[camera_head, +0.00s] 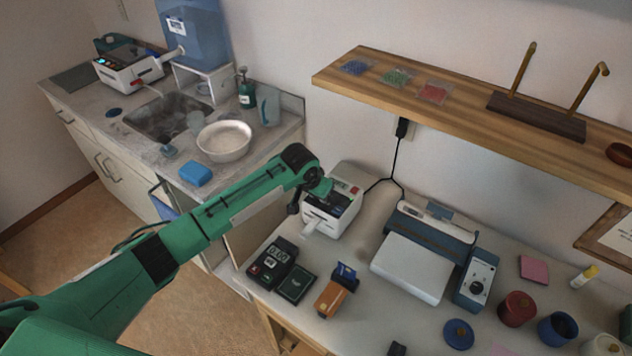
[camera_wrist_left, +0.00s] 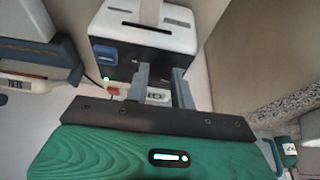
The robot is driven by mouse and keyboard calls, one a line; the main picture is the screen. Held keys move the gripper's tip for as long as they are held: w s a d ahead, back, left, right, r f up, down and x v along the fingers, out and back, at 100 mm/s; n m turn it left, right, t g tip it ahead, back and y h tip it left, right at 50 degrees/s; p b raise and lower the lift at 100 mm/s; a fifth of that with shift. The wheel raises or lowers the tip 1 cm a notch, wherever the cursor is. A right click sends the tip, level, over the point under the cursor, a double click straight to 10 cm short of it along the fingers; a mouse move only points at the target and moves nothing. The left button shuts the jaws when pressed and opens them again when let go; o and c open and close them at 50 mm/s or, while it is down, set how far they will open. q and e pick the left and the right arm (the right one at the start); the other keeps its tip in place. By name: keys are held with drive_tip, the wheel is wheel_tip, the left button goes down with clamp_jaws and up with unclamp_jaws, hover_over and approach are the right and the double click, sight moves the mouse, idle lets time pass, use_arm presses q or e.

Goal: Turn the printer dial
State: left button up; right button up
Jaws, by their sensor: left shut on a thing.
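The printer (camera_head: 338,205) is a small white and black box near the back left of the table. It also shows in the wrist view (camera_wrist_left: 150,35), with a slotted white top, a dark front, a blue part and a small green light. My left gripper (camera_wrist_left: 160,76) is up against the dark front, its two grey fingers straddling a narrow spot there. It is shut on the dial, which the fingers and their mount largely hide. In the head view my green left wrist (camera_head: 318,182) covers the printer's left front. My right gripper is not in view.
A card reader (camera_head: 270,262), a dark box (camera_head: 295,284) and an orange device (camera_head: 335,297) stand in front of the printer. A larger white and blue machine (camera_head: 410,265) stands to its right. A black cable (camera_head: 398,160) runs up behind, and a wooden shelf (camera_head: 460,108) hangs above.

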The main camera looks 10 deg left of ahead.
use_arm(q)
drive_tip(key=shift+d+n+y+p, duration=0.15)
drive_tip(key=shift+n+y+p, duration=0.45)
drive_tip(key=shift+n+p, duration=1)
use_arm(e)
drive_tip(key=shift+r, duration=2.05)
use_arm(q)
drive_tip(key=o, duration=1)
drive_tip(key=shift+r, duration=0.1)
drive_tip(key=b+v, duration=0.2)
drive_tip(key=v, duration=1.1)
drive_tip(key=shift+s+r+b, duration=0.25)
drive_tip(key=shift+s+b, duration=0.1)
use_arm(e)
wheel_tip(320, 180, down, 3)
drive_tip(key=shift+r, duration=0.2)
